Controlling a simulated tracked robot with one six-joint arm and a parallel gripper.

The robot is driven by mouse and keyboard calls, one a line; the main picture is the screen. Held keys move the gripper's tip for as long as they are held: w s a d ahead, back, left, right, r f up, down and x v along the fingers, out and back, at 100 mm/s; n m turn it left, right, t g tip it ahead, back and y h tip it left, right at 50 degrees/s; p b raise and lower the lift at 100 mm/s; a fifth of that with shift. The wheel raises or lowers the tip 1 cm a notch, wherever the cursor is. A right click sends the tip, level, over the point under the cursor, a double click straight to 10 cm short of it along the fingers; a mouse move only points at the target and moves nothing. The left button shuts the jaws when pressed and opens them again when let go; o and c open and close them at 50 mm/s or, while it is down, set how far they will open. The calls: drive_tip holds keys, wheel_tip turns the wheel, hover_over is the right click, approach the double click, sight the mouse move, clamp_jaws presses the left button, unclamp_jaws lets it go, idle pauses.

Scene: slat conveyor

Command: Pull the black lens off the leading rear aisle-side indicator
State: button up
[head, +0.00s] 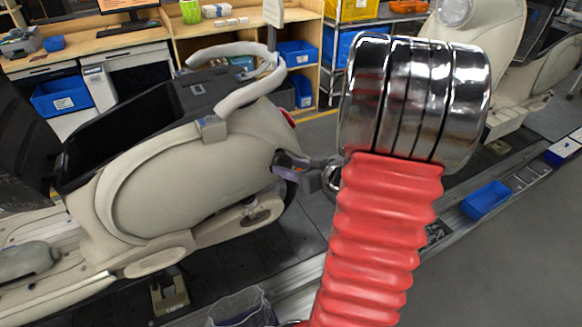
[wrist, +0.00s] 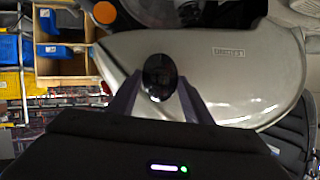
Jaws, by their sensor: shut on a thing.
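The cream scooter (head: 190,190) stands on the conveyor on the left in the head view, its rear toward the middle. My gripper (head: 284,164) is at the scooter's rear, just below the red tail light (head: 288,117). In the wrist view my gripper (wrist: 159,92) has its two fingers on either side of a glossy black oval lens (wrist: 159,76) and is shut on it. The cream body panel (wrist: 225,70) fills the view behind the lens. Whether the lens is still seated on its indicator cannot be told; the indicator's body is hidden behind it.
A second cream scooter (head: 500,60) stands at the upper right. A blue bin (head: 486,199) lies by the conveyor rail on the right. Wooden shelving with blue bins (head: 298,53) stands behind. The grey floor at the lower right is clear.

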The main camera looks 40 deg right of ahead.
drive_tip(key=shift+s, duration=0.6)
idle(1.1)
drive_tip(key=shift+s+a, duration=0.1)
drive_tip(key=shift+s, duration=0.85)
